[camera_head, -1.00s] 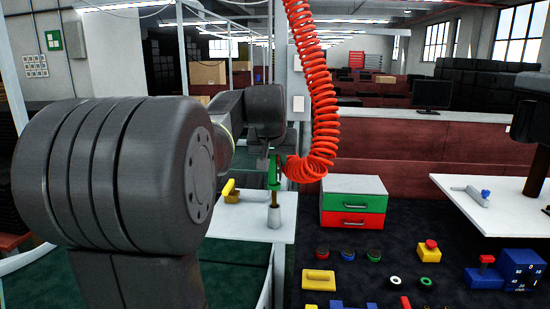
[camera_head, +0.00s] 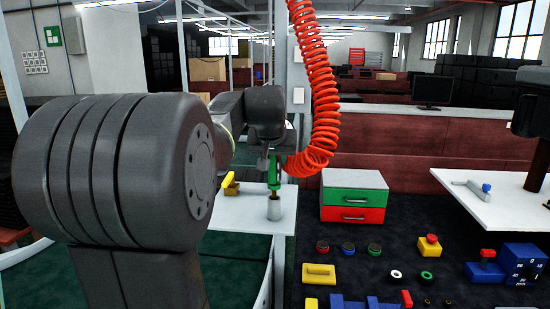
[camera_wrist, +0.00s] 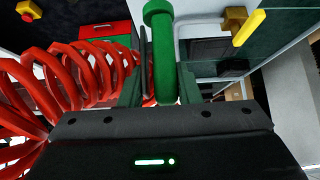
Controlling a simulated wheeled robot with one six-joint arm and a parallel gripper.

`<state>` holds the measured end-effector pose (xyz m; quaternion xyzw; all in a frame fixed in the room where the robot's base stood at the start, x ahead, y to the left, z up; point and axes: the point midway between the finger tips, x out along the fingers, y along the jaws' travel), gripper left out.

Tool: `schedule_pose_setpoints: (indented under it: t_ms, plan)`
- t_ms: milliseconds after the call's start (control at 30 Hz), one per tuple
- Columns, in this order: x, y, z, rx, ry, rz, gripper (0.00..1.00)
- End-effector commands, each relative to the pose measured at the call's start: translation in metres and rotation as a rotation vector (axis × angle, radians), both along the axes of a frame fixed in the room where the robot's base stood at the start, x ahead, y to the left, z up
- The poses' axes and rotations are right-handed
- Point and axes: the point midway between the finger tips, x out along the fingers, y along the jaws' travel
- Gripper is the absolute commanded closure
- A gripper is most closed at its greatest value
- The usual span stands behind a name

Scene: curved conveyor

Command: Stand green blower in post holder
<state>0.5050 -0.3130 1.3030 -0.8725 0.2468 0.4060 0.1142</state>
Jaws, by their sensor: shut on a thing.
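The green blower (camera_head: 274,172) is held upright in my gripper (camera_head: 268,165), with its thin nozzle pointing down. The holder cannot be made out in the wrist view.
A red coiled hose (camera_head: 325,110) hangs right beside my gripper.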

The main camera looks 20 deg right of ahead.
Motion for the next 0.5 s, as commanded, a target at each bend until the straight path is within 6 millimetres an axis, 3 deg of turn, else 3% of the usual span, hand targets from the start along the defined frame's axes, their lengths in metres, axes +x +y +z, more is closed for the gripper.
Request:
schedule_pose_setpoints:
  t_ms: [500]
  plan:
    - [0.000,0.000,-0.014,0.000,0.000,0.000,0.83]
